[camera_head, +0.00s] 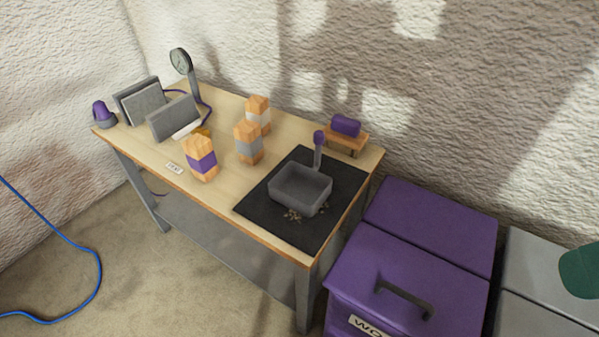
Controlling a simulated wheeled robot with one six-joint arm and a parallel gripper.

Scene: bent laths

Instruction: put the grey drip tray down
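The grey drip tray (288,198) is a shallow open box on the black mat (324,165), at the right end of the wooden table. It looks level and appears to rest on the mat. A grey upright piece with a purple knob (319,137) rises just behind it; I cannot tell whether the two are joined. Small brown crumbs (292,215) lie on the mat at the tray's front edge. My gripper is not in view, and nothing is seen holding the tray.
Several wooden blocks with coloured bands (201,160) stand mid-table (228,188). Grey plates (140,102), a dial gauge (181,62) and a purple-topped item (103,113) are at left. A purple block sits on a small wooden stand (347,140). A purple bin (410,280) adjoins the table's right.

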